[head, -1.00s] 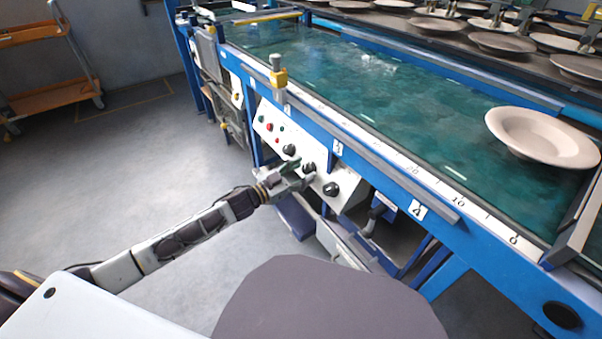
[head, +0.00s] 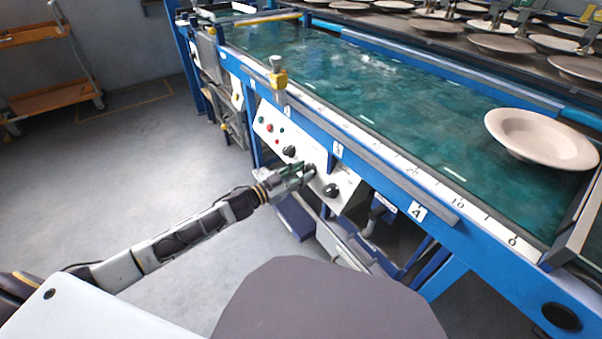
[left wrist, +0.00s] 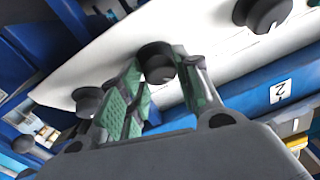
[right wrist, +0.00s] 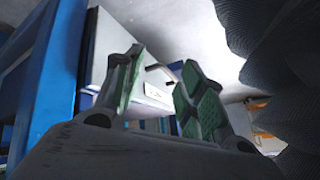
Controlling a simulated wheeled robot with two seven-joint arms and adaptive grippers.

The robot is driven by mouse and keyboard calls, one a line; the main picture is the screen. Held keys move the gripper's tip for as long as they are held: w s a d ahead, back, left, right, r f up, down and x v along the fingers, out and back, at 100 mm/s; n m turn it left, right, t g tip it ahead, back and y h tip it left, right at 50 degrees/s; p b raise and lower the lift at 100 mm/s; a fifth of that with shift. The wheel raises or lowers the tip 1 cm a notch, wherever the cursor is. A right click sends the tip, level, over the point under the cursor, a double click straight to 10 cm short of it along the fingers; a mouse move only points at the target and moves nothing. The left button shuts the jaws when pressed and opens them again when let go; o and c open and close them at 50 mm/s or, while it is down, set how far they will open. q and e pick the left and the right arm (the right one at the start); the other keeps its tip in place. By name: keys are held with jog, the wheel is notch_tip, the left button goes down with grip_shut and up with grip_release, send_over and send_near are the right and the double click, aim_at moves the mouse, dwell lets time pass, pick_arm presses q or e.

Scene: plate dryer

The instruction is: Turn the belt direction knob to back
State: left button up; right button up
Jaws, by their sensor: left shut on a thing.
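A white control panel (head: 343,188) on the front of the blue machine carries three black knobs in a row. My left gripper (head: 307,171) is at the middle knob and mostly hides it in the head view. In the left wrist view the middle knob (left wrist: 157,60) sits between the two green-padded fingertips, which are shut on it. The other knobs, one (head: 290,151) on the left and one (head: 330,190) on the right, are free. No knob label is readable. My right gripper (right wrist: 160,66) shows only in the right wrist view, open and empty.
Small red and green buttons (head: 270,127) sit left of the knobs. The blue machine rail (head: 380,165) overhangs the panel. A beige plate (head: 542,138) rests on the green belt (head: 400,120). An orange cart (head: 55,95) stands far left; floor between is clear.

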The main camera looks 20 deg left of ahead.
pick_arm(q)
jog(key=shift+w+a+r+m+g+h+p, duration=0.1)
jog(key=shift+m+g+h+p, duration=0.4)
jog(key=shift+m, duration=0.35)
jog(key=shift+a+r+m+g+h+p, duration=0.1)
jog(key=shift+m+g+h+p, duration=0.15)
jog(key=shift+m+p, duration=0.5)
jog(key=m+g+p, duration=0.1)
jog(key=m, duration=0.2)
jog(key=m+g+h+p, duration=0.1)
jog(key=m+g, duration=0.1)
jog(key=m, duration=0.1)
jog(key=m+g+h+p, duration=0.1)
jog(key=m, duration=0.2)
jog(key=shift+w+a+p, duration=0.1)
jog(key=shift+w+p, duration=0.15)
jog(key=shift+p, duration=0.15)
jog(key=shift+m+g+p, duration=0.55)
jog(key=shift+m+g, duration=0.4)
jog(key=shift+m, duration=0.65)
pick_arm(e)
jog(key=d+r+n+g+h, duration=0.1)
jog(key=d+r+g+h, duration=0.1)
jog(key=r, duration=1.1)
jog(key=shift+s+d+r, duration=0.4)
jog(key=shift+s+d, duration=0.05)
jog(key=shift+d, duration=0.15)
pick_arm(q)
jog(key=o, duration=1)
jog(key=shift+a, duration=0.1)
